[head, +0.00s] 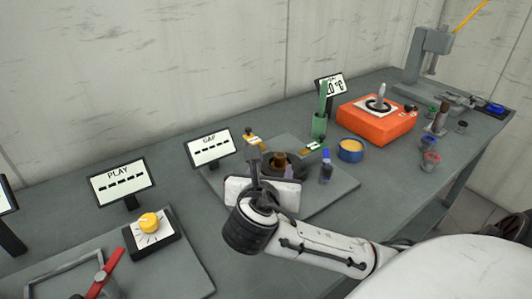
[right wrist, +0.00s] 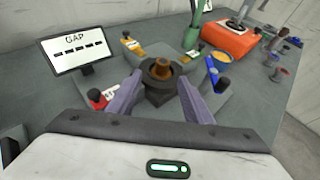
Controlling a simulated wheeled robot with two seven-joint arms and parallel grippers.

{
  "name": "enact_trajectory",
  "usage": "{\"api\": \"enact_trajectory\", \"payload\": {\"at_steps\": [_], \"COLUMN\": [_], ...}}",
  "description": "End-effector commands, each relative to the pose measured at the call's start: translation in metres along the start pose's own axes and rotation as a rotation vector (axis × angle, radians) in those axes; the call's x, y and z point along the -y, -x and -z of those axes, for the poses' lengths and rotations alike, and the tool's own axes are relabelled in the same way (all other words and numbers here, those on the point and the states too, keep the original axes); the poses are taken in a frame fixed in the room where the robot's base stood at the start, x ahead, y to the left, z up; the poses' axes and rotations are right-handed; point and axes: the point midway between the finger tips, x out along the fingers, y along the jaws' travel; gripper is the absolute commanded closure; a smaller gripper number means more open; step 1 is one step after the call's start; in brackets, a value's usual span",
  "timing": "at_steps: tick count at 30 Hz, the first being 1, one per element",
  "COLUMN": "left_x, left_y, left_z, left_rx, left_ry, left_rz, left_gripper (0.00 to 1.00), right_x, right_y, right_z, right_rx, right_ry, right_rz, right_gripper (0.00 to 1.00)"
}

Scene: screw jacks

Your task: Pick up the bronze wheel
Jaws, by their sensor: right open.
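A bronze-brown piece (head: 280,160) sits at the centre of a dark round part on a grey fixture plate (head: 335,188). In the right wrist view the bronze wheel (right wrist: 162,68) shows as a small brown top inside a dark ring, on a dark block. My right gripper (head: 272,165) is open, its two fingers on either side of the dark block in the right wrist view (right wrist: 159,80). Nothing is held between them. I cannot tell whether the fingers touch the block. The gripper body partly hides the fixture in the head view. My left gripper is not in view.
Tagged yellow (right wrist: 131,42), green (right wrist: 192,55), red (right wrist: 97,98) and blue (right wrist: 213,75) parts surround the block. A GAP display (head: 212,148) stands behind left. An orange box (head: 375,124), a green holder (head: 319,125) and a blue-yellow tub (head: 350,150) stand to the right.

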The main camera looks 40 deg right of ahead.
Motion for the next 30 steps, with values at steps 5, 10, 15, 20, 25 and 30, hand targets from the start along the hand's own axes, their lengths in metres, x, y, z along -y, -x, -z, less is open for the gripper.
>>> {"api": "enact_trajectory", "payload": {"at_steps": [5,10,15,20,25,30], "left_x": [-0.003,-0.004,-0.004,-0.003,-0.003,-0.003], "left_y": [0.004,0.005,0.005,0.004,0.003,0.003], "left_z": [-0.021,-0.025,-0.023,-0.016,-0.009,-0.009], "left_rx": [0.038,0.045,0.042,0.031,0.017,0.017], "left_ry": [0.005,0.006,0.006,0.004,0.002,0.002], "left_rz": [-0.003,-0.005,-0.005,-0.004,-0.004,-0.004], "left_gripper": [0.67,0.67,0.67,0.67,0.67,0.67], "right_x": [0.001,0.001,0.002,0.002,0.002,0.002], "right_y": [-0.029,-0.042,-0.063,-0.085,-0.093,-0.092], "right_z": [0.0,-0.001,-0.003,-0.004,-0.004,-0.004], "right_rx": [0.001,0.001,0.0,0.0,0.0,0.0], "right_ry": [0.001,0.0,-0.001,0.0,-0.001,-0.002], "right_rz": [0.004,0.003,0.005,0.004,0.001,0.001], "right_gripper": [0.54,0.54,0.54,0.54,0.54,0.56]}}
